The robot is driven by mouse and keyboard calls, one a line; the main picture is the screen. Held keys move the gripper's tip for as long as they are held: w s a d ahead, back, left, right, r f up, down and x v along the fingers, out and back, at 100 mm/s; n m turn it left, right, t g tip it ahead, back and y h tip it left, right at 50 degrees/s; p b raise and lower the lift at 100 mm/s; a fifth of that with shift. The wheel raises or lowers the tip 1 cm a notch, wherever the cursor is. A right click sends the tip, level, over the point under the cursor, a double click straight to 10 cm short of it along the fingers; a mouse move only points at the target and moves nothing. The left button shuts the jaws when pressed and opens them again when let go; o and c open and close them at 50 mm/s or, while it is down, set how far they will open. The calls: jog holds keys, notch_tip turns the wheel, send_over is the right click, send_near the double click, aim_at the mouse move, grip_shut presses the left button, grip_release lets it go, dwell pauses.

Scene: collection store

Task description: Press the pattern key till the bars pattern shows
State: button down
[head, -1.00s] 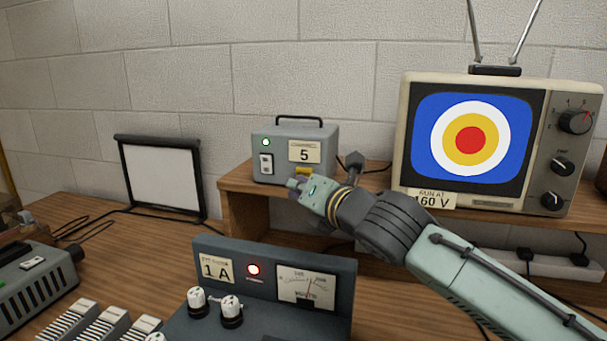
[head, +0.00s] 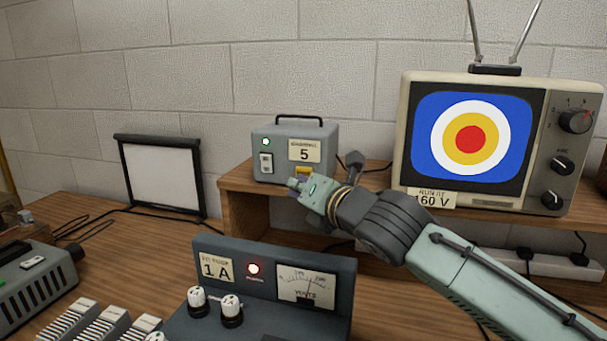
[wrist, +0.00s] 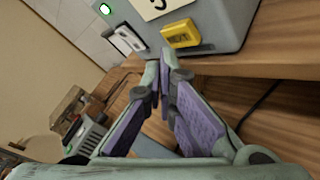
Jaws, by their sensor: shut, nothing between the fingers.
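The television (head: 468,145) on the shelf shows a round target of red, yellow and white rings on blue, not bars. A grey box (head: 270,150) marked 5 stands left of it with a lit green lamp, a white switch and a yellow key (head: 304,170) low on its front. The yellow key also shows in the wrist view (wrist: 181,34). My gripper (head: 294,185) is shut and empty, just in front of and below the yellow key. In the wrist view the fingertips (wrist: 158,62) lie just below the key, with a small gap between in the picture.
A panel (head: 325,258) marked 1 A, with a red lamp, a meter and knobs, stands on the bench below my arm. The wooden shelf (head: 236,184) edge is close to my gripper. A framed white screen (head: 163,180) stands at the left.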

jog(key=shift+w+r, duration=0.1)
jog(key=shift+w, duration=0.05)
jog(key=shift+w+d+p, duration=0.15)
jog(key=shift+w+p, duration=0.15)
jog(key=shift+p, duration=0.1)
jog(key=shift+w+d+p, duration=0.1)
jog(key=shift+w+p, duration=0.2)
jog(key=shift+w, duration=0.1)
dwell(0.5)
jog(key=shift+s, duration=0.15)
jog(key=shift+s+a, duration=0.25)
jog(key=shift+s, duration=0.4)
jog(key=shift+s+a+b, duration=0.1)
jog(key=shift+s+a, duration=0.15)
jog(key=shift+s, duration=0.55)
jog(key=shift+s+a+b, duration=0.1)
jog(key=shift+s+a, duration=0.15)
jog(key=shift+s, duration=0.55)
jog(key=shift+s+a+b, duration=0.1)
jog(key=shift+s+a, duration=0.15)
jog(key=shift+s, duration=0.55)
